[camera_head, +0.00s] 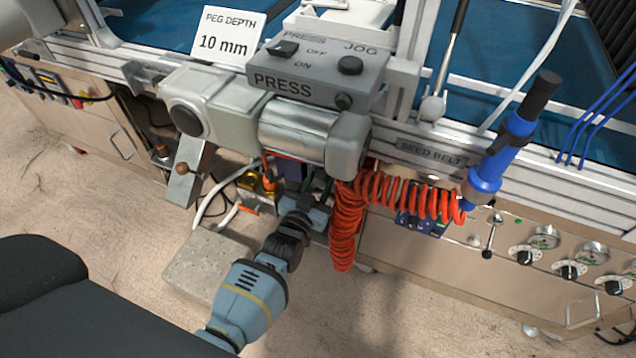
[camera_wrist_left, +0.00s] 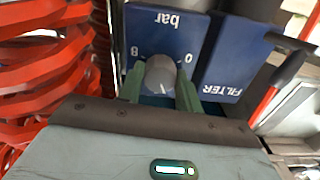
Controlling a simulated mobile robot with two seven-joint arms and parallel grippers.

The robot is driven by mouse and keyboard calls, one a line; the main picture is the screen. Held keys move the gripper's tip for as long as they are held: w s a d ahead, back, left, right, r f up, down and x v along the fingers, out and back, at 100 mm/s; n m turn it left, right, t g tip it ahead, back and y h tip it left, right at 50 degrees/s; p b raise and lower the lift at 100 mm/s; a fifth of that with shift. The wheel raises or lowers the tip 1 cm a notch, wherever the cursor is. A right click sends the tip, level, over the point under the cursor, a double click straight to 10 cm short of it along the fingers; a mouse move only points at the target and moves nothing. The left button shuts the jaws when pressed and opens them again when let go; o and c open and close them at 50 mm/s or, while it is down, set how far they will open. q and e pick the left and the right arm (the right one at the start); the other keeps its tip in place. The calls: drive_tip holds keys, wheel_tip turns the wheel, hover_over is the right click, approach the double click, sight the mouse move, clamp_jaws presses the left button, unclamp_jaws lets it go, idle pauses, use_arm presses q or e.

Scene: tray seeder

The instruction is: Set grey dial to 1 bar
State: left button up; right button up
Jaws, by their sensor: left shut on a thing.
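The grey dial (camera_wrist_left: 160,73) is on a blue panel (camera_wrist_left: 150,30) in the left wrist view. The panel reads "bar", with 8 at the left of the dial and 0 at the right, all upside down in this view. My left gripper (camera_wrist_left: 160,90) has its green fingers on both sides of the dial and is shut on it. The dial's pointer setting is hard to read. In the head view my left gripper (camera_head: 312,196) reaches under the press unit, and the dial is hidden there. My right gripper is not in view.
A blue FILTER block (camera_wrist_left: 228,55) adjoins the panel. A coiled red hose (camera_head: 346,225) hangs close to the right of my left gripper. The press box (camera_head: 318,80) and its cylinder (camera_head: 300,130) overhang it. Small gauges (camera_head: 543,237) and knobs sit at the right.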

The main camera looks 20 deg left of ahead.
use_arm(q)
drive_tip(key=n, duration=0.3)
drive_tip(key=shift+n, duration=0.4)
drive_tip(key=n, duration=0.2)
drive_tip(key=shift+n, duration=0.4)
drive_tip(key=n, duration=0.2)
drive_tip(key=shift+n, duration=0.3)
drive_tip(key=n, duration=0.2)
drive_tip(key=shift+n+b, duration=0.3)
drive_tip(key=shift+n, duration=0.5)
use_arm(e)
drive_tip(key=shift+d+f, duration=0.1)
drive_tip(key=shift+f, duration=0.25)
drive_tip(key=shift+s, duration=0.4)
use_arm(q)
drive_tip(key=o, duration=1)
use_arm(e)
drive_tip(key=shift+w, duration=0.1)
